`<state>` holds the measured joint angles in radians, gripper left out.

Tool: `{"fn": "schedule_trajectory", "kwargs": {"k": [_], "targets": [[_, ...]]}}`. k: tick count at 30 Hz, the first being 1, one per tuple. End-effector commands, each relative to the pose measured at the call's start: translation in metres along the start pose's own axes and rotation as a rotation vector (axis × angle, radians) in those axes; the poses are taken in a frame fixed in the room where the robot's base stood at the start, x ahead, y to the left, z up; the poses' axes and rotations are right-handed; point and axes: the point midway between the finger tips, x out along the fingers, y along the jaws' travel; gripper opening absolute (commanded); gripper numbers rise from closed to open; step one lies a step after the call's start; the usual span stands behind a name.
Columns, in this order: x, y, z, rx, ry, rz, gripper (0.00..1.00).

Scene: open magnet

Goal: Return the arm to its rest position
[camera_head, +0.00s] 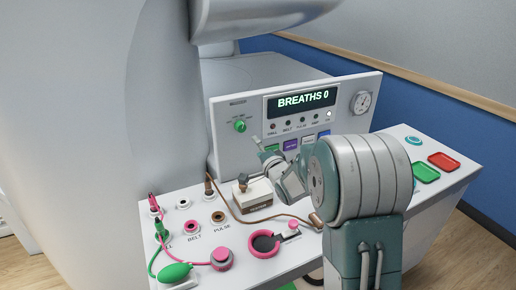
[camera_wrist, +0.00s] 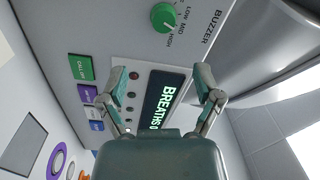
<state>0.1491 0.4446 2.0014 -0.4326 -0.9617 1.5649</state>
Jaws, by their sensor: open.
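My arm (camera_head: 362,190) rises at the right of the console in the head view, and its large teal-and-grey joint hides part of the panel. My gripper (camera_head: 268,155) is in front of the upright panel, below the BREATHS 0 display (camera_head: 302,100). In the wrist view my gripper (camera_wrist: 159,75) has its two fingers spread wide apart with nothing between them. The display (camera_wrist: 160,105) and the green buzzer knob (camera_wrist: 164,17) lie beyond the fingers. The gripper's exact gap to the panel is hard to judge.
The console deck holds a white block with a brown cable (camera_head: 254,193), a pink ring (camera_head: 264,244), a green bulb (camera_head: 174,272) and pink and brown plugs. Red (camera_head: 443,161) and green (camera_head: 425,172) trays sit at right. A large white housing (camera_head: 90,130) stands at left.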

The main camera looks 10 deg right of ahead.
Motion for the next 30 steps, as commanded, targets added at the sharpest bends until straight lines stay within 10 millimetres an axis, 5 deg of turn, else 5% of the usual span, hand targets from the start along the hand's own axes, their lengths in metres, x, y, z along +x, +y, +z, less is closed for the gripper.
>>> {"fn": "schedule_trajectory", "kwargs": {"k": [8,14,30], "targets": [[-0.001,-0.003,-0.001,-0.012,0.003,0.006,0.83],[-0.02,-0.026,-0.006,-0.154,0.03,0.116,0.83],[-0.137,-0.07,0.004,-0.604,-0.076,0.554,0.83]]}}
